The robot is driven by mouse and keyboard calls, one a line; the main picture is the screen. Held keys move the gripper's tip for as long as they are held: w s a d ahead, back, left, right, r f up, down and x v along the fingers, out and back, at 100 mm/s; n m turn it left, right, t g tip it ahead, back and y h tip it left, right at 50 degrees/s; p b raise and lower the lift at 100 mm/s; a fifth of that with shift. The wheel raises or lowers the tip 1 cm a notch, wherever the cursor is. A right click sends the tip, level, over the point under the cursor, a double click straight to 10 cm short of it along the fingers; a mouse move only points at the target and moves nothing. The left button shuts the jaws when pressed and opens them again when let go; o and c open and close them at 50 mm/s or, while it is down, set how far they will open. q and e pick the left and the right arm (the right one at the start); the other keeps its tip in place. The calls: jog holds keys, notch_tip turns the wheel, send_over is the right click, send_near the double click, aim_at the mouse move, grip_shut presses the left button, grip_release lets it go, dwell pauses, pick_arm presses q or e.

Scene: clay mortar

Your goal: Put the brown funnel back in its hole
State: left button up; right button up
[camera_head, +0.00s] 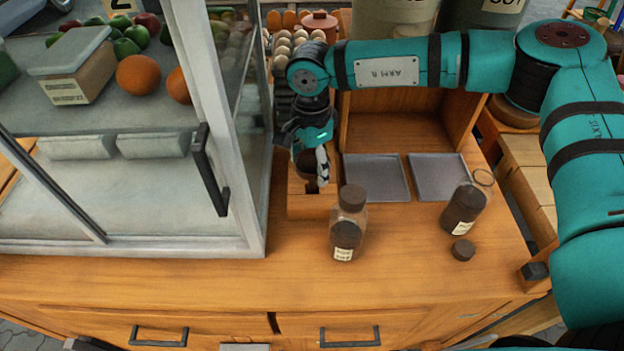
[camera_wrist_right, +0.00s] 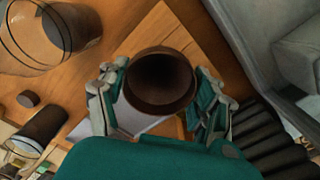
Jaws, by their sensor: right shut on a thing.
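The brown funnel (camera_wrist_right: 161,78) is between the fingers of my right gripper (camera_wrist_right: 160,95) in the right wrist view, with its round mouth facing the camera. The gripper is shut on it, one finger on each side. In the head view the right gripper (camera_head: 314,152) is over the back part of a wooden block (camera_head: 310,206), and only a dark bit of the funnel (camera_head: 305,163) shows beside it. The block has a dark slot at its front. The funnel's lower end and the hole are hidden, so I cannot tell whether it is inside. My left gripper is out of view.
A glass cabinet (camera_head: 208,170) with a handle stands close on the left. A capped jar (camera_head: 347,225) stands in front; an open jar (camera_head: 466,208) and a loose cap (camera_head: 463,250) are at right. Two grey trays (camera_head: 376,178) lie behind. The counter's front strip is clear.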

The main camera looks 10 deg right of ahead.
jog(key=shift+f+b, duration=0.25)
jog(key=shift+b, duration=0.1)
dwell(0.6)
jog(key=shift+f, duration=0.2)
jog(key=shift+f+b, duration=0.75)
jog(key=shift+b, duration=0.15)
jog(key=shift+s+f, duration=0.15)
jog(key=shift+f, duration=0.2)
